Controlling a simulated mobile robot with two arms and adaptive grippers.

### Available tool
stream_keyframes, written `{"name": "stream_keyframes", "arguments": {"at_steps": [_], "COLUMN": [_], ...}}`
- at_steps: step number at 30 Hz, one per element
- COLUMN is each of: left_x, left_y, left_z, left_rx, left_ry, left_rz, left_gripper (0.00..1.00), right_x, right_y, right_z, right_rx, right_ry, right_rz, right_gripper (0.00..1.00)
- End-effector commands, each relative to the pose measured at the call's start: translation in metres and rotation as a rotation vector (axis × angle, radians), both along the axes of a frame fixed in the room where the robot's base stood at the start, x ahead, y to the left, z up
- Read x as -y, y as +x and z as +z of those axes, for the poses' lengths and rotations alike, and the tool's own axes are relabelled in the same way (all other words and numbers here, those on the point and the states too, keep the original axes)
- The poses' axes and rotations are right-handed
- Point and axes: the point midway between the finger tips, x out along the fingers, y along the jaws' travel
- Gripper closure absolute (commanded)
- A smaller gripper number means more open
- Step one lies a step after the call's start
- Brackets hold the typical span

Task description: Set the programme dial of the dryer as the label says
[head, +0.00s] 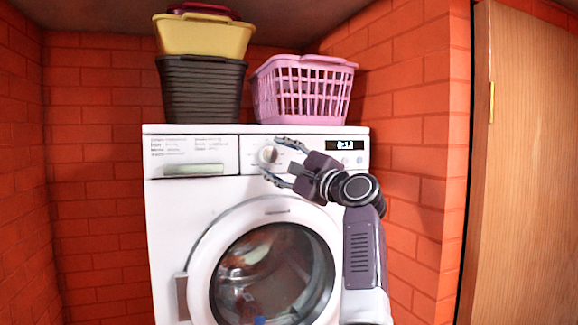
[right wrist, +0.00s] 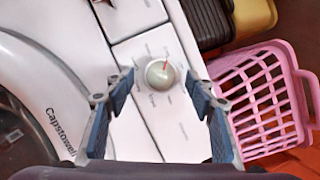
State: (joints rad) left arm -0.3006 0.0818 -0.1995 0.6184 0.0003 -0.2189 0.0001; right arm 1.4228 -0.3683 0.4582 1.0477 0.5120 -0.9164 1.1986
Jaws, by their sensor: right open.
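The white dryer (head: 165,230) stands against the brick wall, its round door shut. Its programme dial (head: 267,155) is a small round knob on the top panel. In the right wrist view the dial (right wrist: 159,74) shows a red pointer mark, with small print around it too blurred to read. My right gripper (head: 278,160) is open in front of the panel, its fingers above and below the dial in the head view. In the right wrist view the dial lies between and beyond the fingertips of the gripper (right wrist: 162,85), apart from both. Small label print (head: 190,146) is on the panel's left, unreadable. My left gripper is not in view.
A pink basket (head: 300,92) stands on the dryer's top, beside a dark basket (head: 200,90) with a yellow one (head: 205,38) on it. A small display (head: 347,145) is right of the dial. A wooden door (head: 530,170) is at the far right.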

Motion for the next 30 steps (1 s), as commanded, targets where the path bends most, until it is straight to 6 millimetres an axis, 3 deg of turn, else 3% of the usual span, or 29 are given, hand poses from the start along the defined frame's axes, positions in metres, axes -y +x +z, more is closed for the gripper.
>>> {"name": "stream_keyframes", "arguments": {"at_steps": [21,30], "left_x": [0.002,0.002], "left_y": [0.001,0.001], "left_z": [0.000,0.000], "left_rx": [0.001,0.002], "left_ry": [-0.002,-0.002], "left_rz": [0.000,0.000], "left_gripper": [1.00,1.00], "right_x": [0.058,0.066], "right_y": [-0.079,-0.091], "right_z": [-0.023,-0.026], "right_rx": [0.001,0.000], "right_ry": [0.000,0.000], "right_rz": [-0.003,0.000], "right_gripper": [0.50,0.50]}}
